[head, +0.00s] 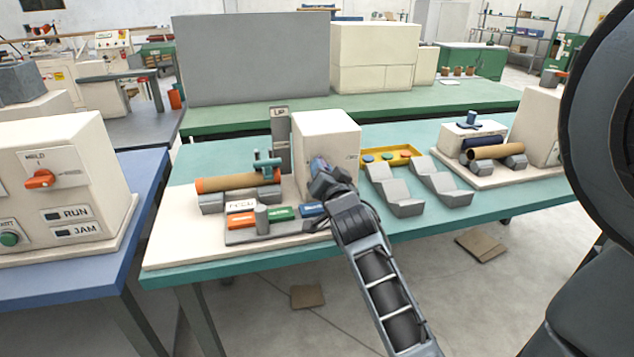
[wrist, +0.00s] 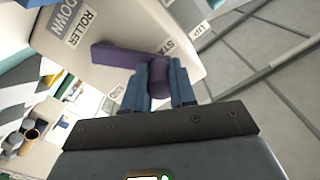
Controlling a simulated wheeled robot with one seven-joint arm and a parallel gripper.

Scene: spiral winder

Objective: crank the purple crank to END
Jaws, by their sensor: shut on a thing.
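The purple crank (wrist: 118,57) is on the face of a cream machine housing (head: 327,135). In the wrist view its arm runs from upper left to a round knob (wrist: 159,82) at the right. My gripper (wrist: 160,88) is shut on that knob, with one blue finger on each side. A label by the knob begins "STA" (wrist: 161,55); the rest is hidden. I see no END label. In the head view my gripper (head: 322,172) is at the housing's front, and my arm hides most of the crank.
A brown roll with orange ends (head: 238,182) lies left of the housing. A panel with orange, green and blue buttons (head: 280,213) is in front of it. Grey cradles (head: 398,192) and a yellow tray (head: 412,153) stand to the right. "ROLLER" and "DOWN" labels (wrist: 72,18) are on the face.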

